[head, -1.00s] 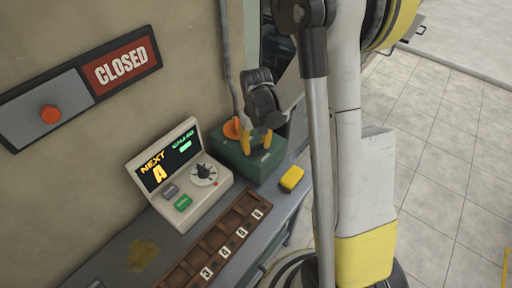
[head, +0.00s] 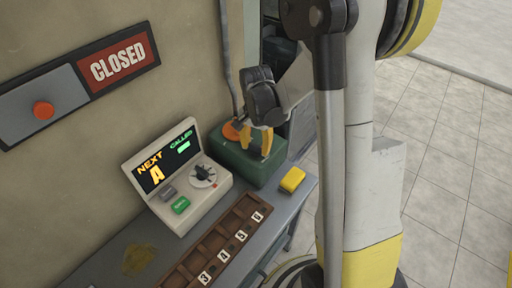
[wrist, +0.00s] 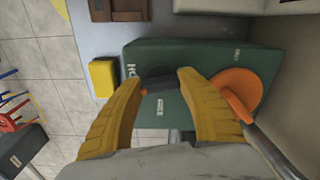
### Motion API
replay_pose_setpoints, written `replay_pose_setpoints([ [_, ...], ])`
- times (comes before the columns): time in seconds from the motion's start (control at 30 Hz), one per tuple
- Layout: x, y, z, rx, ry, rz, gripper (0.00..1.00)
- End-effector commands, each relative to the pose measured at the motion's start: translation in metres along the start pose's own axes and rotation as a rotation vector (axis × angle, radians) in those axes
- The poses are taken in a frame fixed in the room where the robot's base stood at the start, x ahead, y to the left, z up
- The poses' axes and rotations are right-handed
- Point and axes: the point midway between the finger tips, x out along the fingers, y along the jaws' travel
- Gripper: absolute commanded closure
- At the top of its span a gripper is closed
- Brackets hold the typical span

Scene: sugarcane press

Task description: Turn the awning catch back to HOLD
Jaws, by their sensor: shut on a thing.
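The awning catch is a green box (head: 240,166) at the back end of the counter, with a dark knob (wrist: 158,76) on top. In the wrist view, a partly hidden label starting with "HO" is at the box's left end, and a small unreadable one is at upper right. A small red-orange mark shows at the knob's lower left. My gripper (head: 257,142) has its yellow fingers on either side of the knob and is shut on it; the fingers also show in the wrist view (wrist: 161,82). They hide part of the knob, so its exact setting is unclear.
An orange disc (wrist: 237,92) with a grey pipe stands beside the knob. A yellow block (head: 292,180) lies near the counter edge. A console (head: 180,180) reading "NEXT A" and a numbered wooden rack (head: 215,247) are nearby. A "CLOSED" sign (head: 118,61) hangs on the wall.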

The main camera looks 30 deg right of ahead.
Motion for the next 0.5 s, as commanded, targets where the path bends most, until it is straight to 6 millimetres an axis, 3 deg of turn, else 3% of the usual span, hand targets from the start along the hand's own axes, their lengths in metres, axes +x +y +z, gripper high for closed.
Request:
replay_pose_setpoints([
  [0.5, 0.0006, 0.0004, 0.0003, 0.201, -0.001, 0.001, 0.85],
])
